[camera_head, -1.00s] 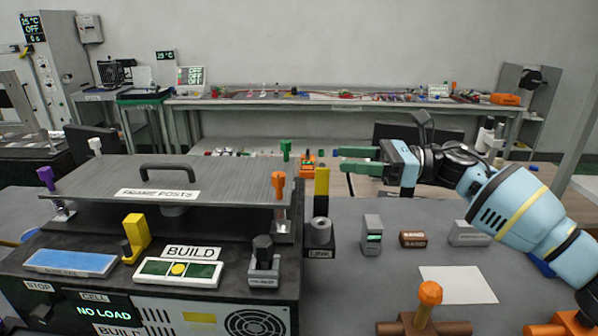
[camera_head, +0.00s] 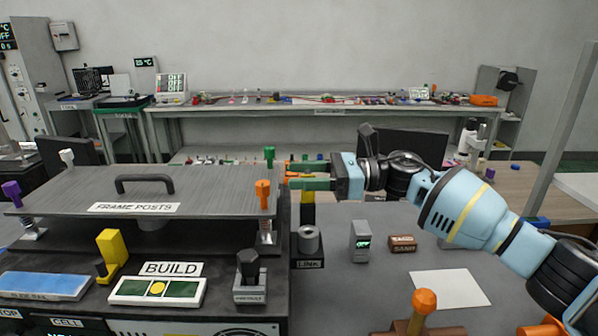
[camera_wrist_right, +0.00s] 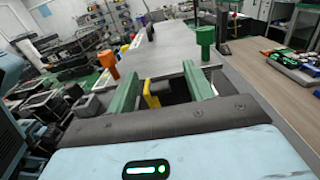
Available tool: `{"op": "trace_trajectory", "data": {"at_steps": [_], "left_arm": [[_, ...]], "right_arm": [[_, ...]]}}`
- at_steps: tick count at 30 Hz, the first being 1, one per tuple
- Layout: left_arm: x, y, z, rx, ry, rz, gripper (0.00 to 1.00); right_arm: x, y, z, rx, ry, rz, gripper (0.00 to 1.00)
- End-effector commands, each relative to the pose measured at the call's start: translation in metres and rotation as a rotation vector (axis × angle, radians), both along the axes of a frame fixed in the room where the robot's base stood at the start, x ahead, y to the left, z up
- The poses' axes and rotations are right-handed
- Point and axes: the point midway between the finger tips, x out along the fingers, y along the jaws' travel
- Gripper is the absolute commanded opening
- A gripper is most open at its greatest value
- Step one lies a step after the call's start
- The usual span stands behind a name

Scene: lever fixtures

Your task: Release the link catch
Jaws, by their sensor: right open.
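The link catch is a yellow-topped upright lever (camera_head: 308,197) on a dark stem, behind the block labelled LINK (camera_head: 309,264). The right gripper's green fingers point left and are open. In the right wrist view, the yellow lever (camera_wrist_right: 152,95) shows in the gap between the open fingers (camera_wrist_right: 161,72), nearer the left finger. I cannot tell whether either finger touches it. My left gripper is out of view.
The FRAME POSTS plate (camera_head: 150,195) lies left of the gripper, with an orange post (camera_head: 263,195) and a green post (camera_head: 269,157) close by. A round metal piece (camera_head: 309,239) sits on the LINK block. A small grey display box (camera_head: 360,241) and a brown block (camera_head: 402,244) stand to the right.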

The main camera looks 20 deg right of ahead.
Motion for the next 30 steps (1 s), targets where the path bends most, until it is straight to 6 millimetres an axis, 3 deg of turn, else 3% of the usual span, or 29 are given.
{"op": "trace_trajectory", "data": {"at_steps": [4,13,23,30], "left_arm": [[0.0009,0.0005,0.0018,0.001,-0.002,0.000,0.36],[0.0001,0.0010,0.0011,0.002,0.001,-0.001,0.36],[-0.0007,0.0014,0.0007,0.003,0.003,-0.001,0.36],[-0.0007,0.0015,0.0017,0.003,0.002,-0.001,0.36]], "right_arm": [[0.0024,0.0094,0.0005,0.000,0.000,0.000,0.52],[0.0030,0.0107,-0.0006,0.000,0.000,0.000,0.51],[0.0029,0.0104,-0.0005,0.000,0.000,0.000,0.08],[0.0078,0.0091,-0.0009,0.024,0.076,-0.002,0.07]]}}
